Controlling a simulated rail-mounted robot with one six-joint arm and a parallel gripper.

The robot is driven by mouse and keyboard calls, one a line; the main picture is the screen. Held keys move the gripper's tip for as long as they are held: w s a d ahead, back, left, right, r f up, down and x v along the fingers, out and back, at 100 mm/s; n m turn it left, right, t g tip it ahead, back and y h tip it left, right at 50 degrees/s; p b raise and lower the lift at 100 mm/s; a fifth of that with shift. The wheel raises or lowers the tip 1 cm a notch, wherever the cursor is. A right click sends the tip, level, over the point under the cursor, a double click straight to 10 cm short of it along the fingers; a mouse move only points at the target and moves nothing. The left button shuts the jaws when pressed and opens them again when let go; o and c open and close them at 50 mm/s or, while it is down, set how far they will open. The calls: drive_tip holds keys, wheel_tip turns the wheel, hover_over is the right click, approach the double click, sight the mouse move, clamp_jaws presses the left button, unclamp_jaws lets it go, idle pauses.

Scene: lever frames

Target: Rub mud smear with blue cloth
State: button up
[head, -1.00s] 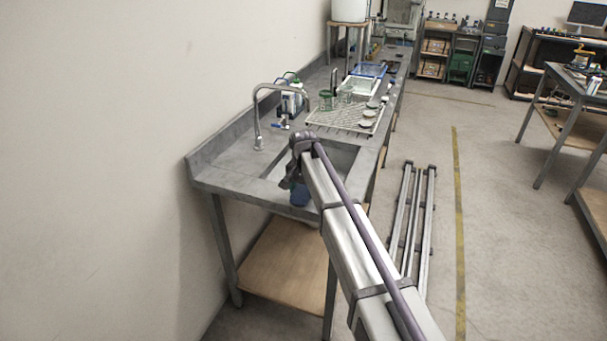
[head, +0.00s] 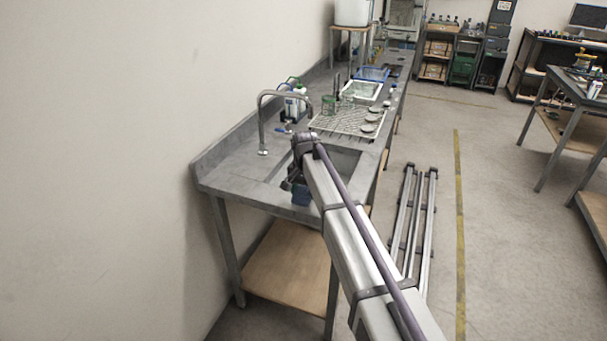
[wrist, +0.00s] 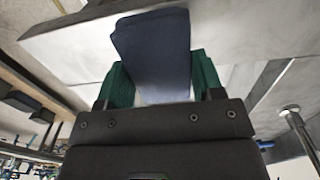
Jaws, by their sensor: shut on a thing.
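The blue cloth (wrist: 152,48) is held between the green fingers of my gripper (wrist: 160,78) and sticks out past them in the wrist view. In the head view the blue cloth (head: 301,195) shows as a small patch beneath the end of my arm, at the near end of the sink basin (head: 343,160). My gripper (head: 298,180) is partly hidden by the arm there. I cannot make out a mud smear in either view. I cannot tell whether the cloth touches the basin or counter.
A curved tap (head: 262,125) stands left of the basin. A drying rack (head: 345,121) with jars and bottles lies behind it. A wall borders the counter on the left. Metal rails (head: 408,230) lie on the floor to the right, with open floor beyond.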

drive_tip(key=shift+s+r+p, duration=0.1)
drive_tip(key=shift+r+p, duration=1.95)
drive_tip(key=shift+r, duration=0.4)
